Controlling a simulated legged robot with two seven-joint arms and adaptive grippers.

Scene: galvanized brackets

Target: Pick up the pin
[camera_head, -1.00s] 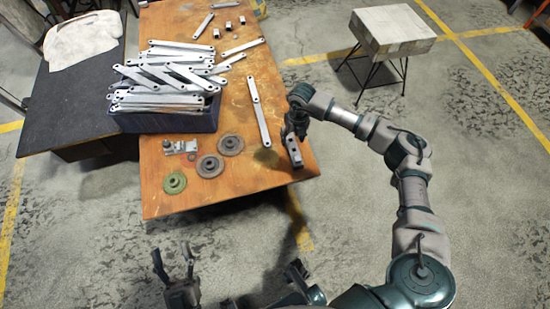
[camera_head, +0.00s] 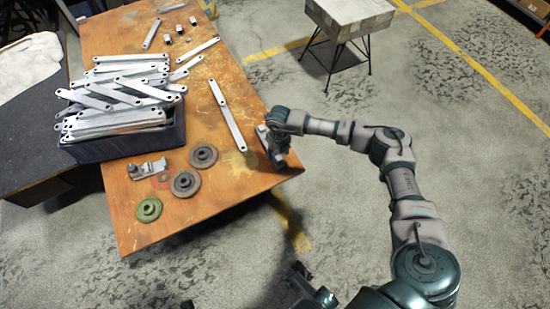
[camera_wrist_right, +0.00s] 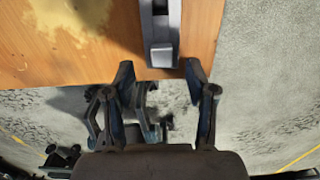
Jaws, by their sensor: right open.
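I cannot clearly make out a separate pin. A grey metal block with a dark slot (camera_wrist_right: 161,30) lies at the table's edge in the wrist view. It also shows in the head view, partly hidden by my right gripper (camera_head: 278,152). The right gripper is over the block's near end. In the wrist view the right gripper (camera_wrist_right: 158,75) is open and empty, its fingers either side of the block's end line, apart from it.
The wooden table (camera_head: 215,195) holds a dark crate (camera_head: 130,146) heaped with metal bars, a long bar (camera_head: 228,118), two grey discs (camera_head: 186,183), a green disc (camera_head: 148,210) and a small metal fixture (camera_head: 147,169). A stool (camera_head: 350,14) stands beyond.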

